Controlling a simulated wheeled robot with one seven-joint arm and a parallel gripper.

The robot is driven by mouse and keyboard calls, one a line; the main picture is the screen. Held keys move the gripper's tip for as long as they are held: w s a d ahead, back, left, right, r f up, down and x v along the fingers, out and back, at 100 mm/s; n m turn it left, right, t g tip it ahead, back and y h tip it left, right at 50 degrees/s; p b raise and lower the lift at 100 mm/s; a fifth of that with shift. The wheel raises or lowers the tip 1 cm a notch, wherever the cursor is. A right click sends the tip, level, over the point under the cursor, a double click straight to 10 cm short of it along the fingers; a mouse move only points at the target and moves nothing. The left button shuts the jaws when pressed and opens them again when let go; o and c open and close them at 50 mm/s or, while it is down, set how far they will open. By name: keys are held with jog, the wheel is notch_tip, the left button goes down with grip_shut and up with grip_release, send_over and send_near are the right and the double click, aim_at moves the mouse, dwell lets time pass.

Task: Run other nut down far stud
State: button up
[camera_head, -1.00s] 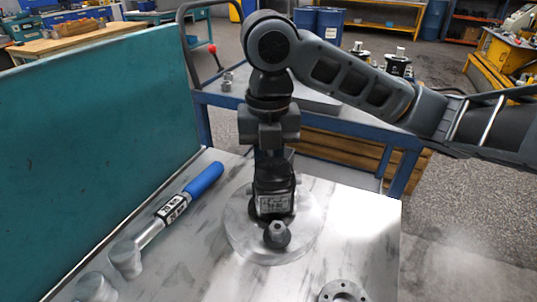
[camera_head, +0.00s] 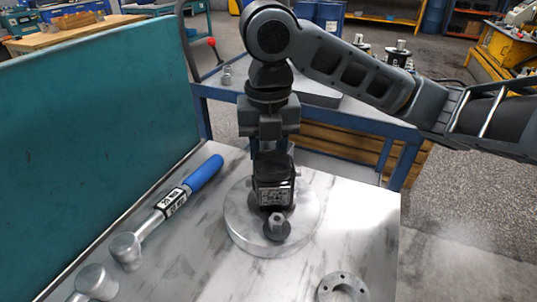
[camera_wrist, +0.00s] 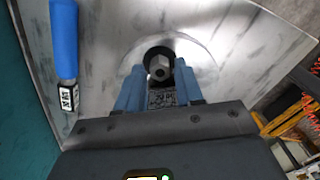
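A pale round plate (camera_head: 237,222) lies on the marble-topped bench in the head view. A dark flanged piece with a hex top (camera_head: 277,226) stands at its near side. My gripper (camera_head: 272,205) points straight down over the plate, just behind that piece, and hides what lies beneath it; the far stud is not clearly seen. In the wrist view my blue gripper fingers (camera_wrist: 159,72) stand apart, with a grey hex nut or stud end (camera_wrist: 160,67) on a dark round base at their tips. Whether they touch it I cannot tell. A printed label (camera_wrist: 162,98) shows between them.
A torque wrench with a blue handle (camera_head: 204,174) lies left of the plate. A flanged ring (camera_head: 342,288) lies at the near right. A teal panel (camera_head: 90,135) borders the left.

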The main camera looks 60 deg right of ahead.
jog(key=n+b, duration=0.1)
jog(key=n, duration=0.1)
jog(key=shift+f+n+b, duration=0.3)
jog(key=shift+n+b, duration=0.05)
jog(key=shift+n, duration=0.05)
jog(key=n, duration=0.2)
jog(key=shift+r+n+b, duration=0.3)
jog(key=shift+b, duration=0.1)
jog(key=shift+c, duration=0.2)
grip_shut()
jog(key=shift+r+m+p, duration=0.1)
jog(key=shift+m+p, duration=0.55)
jog(key=shift+m, duration=0.35)
jog(key=shift+m+p, duration=0.5)
jog(key=shift+m, duration=0.6)
jog(key=shift+f+m, duration=0.2)
jog(key=shift+m, duration=0.6)
